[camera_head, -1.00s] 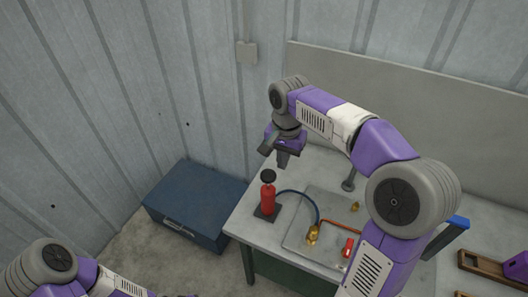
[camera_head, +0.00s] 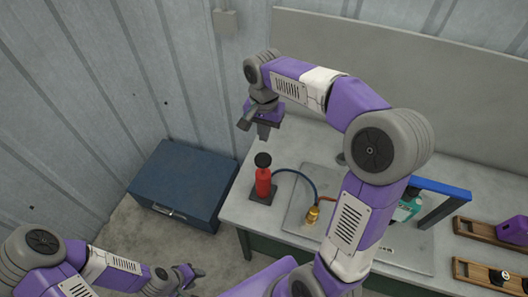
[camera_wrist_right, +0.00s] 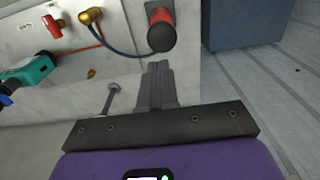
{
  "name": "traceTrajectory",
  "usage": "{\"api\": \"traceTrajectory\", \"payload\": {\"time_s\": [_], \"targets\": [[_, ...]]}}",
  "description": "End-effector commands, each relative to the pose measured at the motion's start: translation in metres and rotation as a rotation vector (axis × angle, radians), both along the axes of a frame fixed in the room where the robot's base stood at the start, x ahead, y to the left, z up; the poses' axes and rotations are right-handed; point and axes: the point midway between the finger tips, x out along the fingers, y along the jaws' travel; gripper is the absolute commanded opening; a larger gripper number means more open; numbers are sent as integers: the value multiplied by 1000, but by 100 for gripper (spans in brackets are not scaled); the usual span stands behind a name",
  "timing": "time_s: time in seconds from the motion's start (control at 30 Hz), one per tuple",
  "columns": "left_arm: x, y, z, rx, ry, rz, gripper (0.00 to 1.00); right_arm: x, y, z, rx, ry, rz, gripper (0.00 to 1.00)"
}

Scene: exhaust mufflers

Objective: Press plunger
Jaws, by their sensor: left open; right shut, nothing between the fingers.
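A red pump cylinder (camera_head: 263,182) with a black round plunger knob (camera_head: 262,159) stands upright on a dark square base at the bench's left corner. In the right wrist view the black knob (camera_wrist_right: 162,37) is just beyond my right fingertips, with the red body behind it. My right gripper (camera_head: 263,135) is shut and empty, pointing down above and behind the knob in the head view; a gap shows between them. Its closed fingers also show in the wrist view (camera_wrist_right: 159,66). My left gripper (camera_head: 193,277) is open and empty, low at the left, off the bench.
A blue hose (camera_head: 300,176) runs from the pump to a brass fitting (camera_head: 312,214) on a metal plate. A teal tool (camera_wrist_right: 30,71), a red valve handle (camera_wrist_right: 52,27) and a blue frame (camera_head: 440,188) are farther right. A blue toolbox (camera_head: 182,180) sits left of the bench.

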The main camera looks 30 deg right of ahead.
Motion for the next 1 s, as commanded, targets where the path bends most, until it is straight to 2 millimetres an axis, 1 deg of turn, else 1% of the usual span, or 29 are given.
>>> {"api": "traceTrajectory", "payload": {"time_s": [0.03, 0.2, 0.4, 0.6, 1.0], "targets": [[0, 0, -2, 0, 0, 0, 43, -1, 0, -14, 0, 6, 0, 0], [0, 0, -5, 0, 0, 0, 43, -1, 0, -50, 0, 5, 0, 0], [0, 0, -6, 0, 0, 0, 43, 0, 0, -81, 0, 3, 0, 0], [0, 0, -6, 0, 0, 0, 43, 0, 0, -94, 0, 0, -1, 0], [0, 0, -7, 0, 0, 0, 43, 0, 0, -96, 0, 0, 0, 0]]}}
